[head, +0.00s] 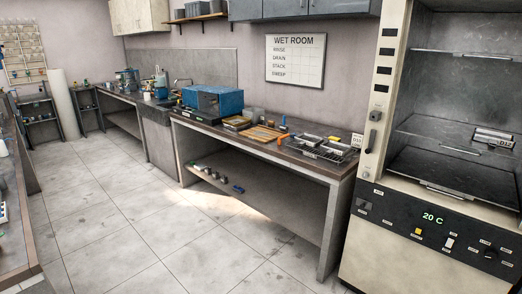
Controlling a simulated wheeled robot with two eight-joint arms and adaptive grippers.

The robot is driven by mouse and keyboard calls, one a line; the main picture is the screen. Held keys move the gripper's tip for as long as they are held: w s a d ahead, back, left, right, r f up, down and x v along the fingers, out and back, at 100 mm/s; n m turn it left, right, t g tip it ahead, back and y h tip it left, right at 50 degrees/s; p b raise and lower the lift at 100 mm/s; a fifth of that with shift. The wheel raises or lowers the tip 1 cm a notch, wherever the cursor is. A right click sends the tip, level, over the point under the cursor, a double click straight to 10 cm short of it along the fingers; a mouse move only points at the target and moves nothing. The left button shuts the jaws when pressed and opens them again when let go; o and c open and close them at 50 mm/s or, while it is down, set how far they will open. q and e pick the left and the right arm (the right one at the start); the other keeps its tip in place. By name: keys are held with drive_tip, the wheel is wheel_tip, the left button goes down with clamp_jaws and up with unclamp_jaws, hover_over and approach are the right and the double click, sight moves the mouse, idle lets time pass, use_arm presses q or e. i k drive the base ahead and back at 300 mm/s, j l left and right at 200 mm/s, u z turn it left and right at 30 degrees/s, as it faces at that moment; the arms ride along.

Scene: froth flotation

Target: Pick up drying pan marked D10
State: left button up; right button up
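Several shallow metal pans sit at the right end of the long bench, close to the open oven. One pan (311,139) lies on a wire rack (322,154), with another pan (338,148) to its right. A white tag (357,140) stands at the bench's right end; its marking starts with D, but the digits are too small to read surely. Another pan (492,136) with a tag that seems to read D12 sits on a shelf inside the oven. I cannot tell which pan is D10. Neither of my grippers is in view.
The drying oven (430,215) stands open at the right, its display showing 20 C. The bench (325,172) also holds a blue box (218,101) and wooden boards (262,133). Small items lie on its lower shelf. The tiled floor (150,230) in front is clear.

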sight(331, 146)
drive_tip(key=i+z, duration=0.15)
drive_tip(key=i, duration=0.3)
drive_tip(key=i+j+z, duration=0.1)
drive_tip(key=i, duration=0.4)
drive_tip(key=i+j+z, duration=0.15)
drive_tip(key=i, duration=0.3)
